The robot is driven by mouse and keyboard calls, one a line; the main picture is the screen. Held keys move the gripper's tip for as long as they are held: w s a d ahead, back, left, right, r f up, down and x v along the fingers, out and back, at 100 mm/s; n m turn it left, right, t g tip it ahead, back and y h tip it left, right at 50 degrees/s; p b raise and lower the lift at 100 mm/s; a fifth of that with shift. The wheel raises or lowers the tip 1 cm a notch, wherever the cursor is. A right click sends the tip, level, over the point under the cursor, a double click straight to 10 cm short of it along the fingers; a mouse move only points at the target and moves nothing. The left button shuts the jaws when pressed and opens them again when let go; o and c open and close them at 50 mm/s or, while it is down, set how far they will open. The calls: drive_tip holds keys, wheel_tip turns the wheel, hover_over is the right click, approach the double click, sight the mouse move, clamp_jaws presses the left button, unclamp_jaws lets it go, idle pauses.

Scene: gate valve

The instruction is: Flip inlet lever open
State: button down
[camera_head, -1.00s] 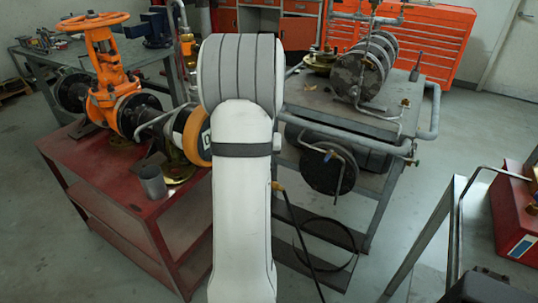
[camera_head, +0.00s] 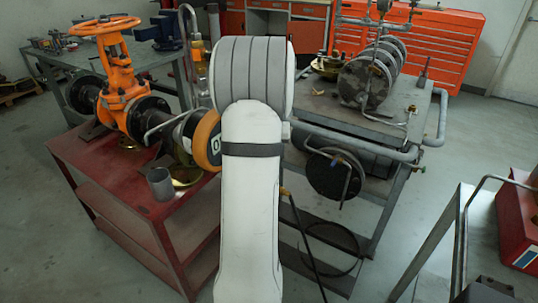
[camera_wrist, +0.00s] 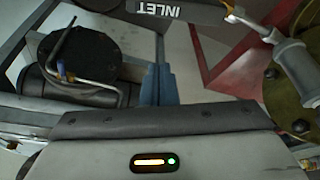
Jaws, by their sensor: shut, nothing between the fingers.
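A dark bar marked INLET (camera_wrist: 165,12) crosses the top of the wrist view, cut off by the frame edge; I cannot tell how it is set. My gripper (camera_wrist: 158,72) shows there as two blue-grey fingers, shut together and empty. The fingertips appear below the bar in the picture, with a gap between them; the depth is unclear. The orange gate valve (camera_head: 119,95) stands on a red table in the head view, its handwheel on top. My own arm hides the gripper and part of the valve's right side there.
A grey cart (camera_head: 408,92) with pipes and a round dark flange (camera_head: 334,174) stands to the right. In the wrist view a grey cylinder (camera_wrist: 299,66) and a brass disc (camera_wrist: 283,105) lie right of the fingers.

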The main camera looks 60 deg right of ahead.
drive_tip(key=shift+w+v, duration=0.15)
drive_tip(key=shift+v, duration=1.2)
drive_tip(key=shift+w+v, duration=0.15)
drive_tip(key=shift+v, duration=1.2)
